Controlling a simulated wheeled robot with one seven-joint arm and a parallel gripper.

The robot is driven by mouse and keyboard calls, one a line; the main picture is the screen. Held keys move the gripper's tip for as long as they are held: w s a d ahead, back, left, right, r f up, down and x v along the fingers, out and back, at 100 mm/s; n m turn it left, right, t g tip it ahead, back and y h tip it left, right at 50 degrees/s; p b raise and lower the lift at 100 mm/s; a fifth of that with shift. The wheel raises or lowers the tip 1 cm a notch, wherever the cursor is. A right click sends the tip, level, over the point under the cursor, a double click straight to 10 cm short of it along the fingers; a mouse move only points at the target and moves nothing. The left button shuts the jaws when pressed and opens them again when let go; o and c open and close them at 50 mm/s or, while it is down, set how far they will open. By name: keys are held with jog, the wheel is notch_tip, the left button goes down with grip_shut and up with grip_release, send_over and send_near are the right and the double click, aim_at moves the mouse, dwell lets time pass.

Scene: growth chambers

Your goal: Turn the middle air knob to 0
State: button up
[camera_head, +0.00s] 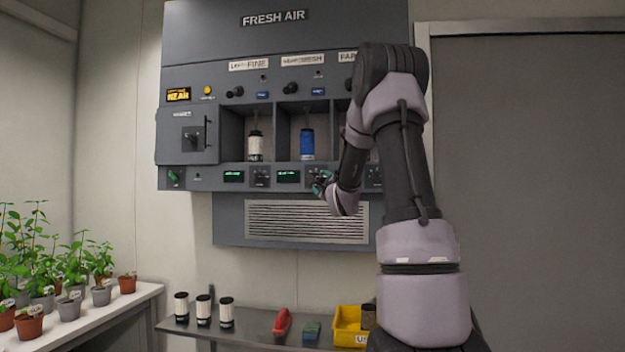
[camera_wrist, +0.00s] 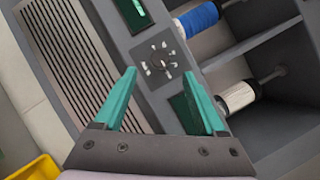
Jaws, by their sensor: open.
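The middle air knob (camera_head: 318,176) is on the lower panel strip of the grey fresh-air unit, below the blue canister; my gripper partly covers it in the head view. In the wrist view a dark round knob (camera_wrist: 158,63) with white marks around it sits between two dark displays. The marks and pointer setting are too small to read. My gripper (camera_head: 323,186) is close to the panel at this knob. In the wrist view its teal fingers (camera_wrist: 163,85) are spread wide and empty. The knob shows beyond and between the fingertips, not gripped.
A left knob (camera_head: 260,177) and a right knob (camera_head: 375,175) flank the middle one. A blue canister (camera_head: 307,144) and a white canister (camera_head: 255,146) stand in recesses above. A vent grille (camera_head: 290,222) lies below. A yellow bin (camera_head: 346,328) is on the bench.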

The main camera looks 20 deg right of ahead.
aim_at(316, 176)
jog(key=x, duration=0.7)
jog(key=shift+w+d, duration=0.15)
grip_shut()
